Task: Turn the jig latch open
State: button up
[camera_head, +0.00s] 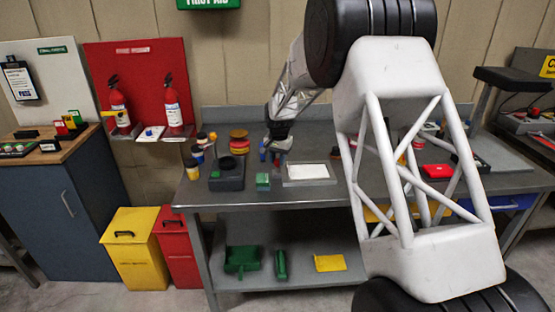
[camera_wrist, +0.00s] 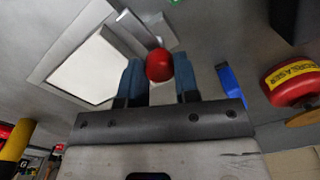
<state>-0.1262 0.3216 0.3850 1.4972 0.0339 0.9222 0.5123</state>
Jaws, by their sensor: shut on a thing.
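The jig (camera_head: 309,182) is a grey plate with a white panel, lying on the grey workbench. In the wrist view its white panel (camera_wrist: 85,72) fills the upper left. A grey metal bar (camera_wrist: 135,30) lies along the panel's edge, and a round red knob (camera_wrist: 159,66) shows by its end; these look like the jig latch. My gripper (camera_head: 276,152) is at the jig's left back side, pointing down. In the wrist view my gripper (camera_wrist: 159,75) has its two blue-grey fingers shut on the red knob, one on each side. The knob's join to the bar is hidden.
A blue upright object (camera_wrist: 231,86) stands close beside my right finger. A red degreaser container (camera_wrist: 294,84) is farther right. A green block (camera_head: 263,182) and a dark stand (camera_head: 227,175) sit left of the jig. My arm hides part of the bench's right side.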

aim_at(278, 160)
jog(key=shift+m, duration=0.5)
jog(key=o, duration=0.9)
jog(key=shift+s+d+r, duration=0.1)
jog(key=shift+r, duration=3.8)
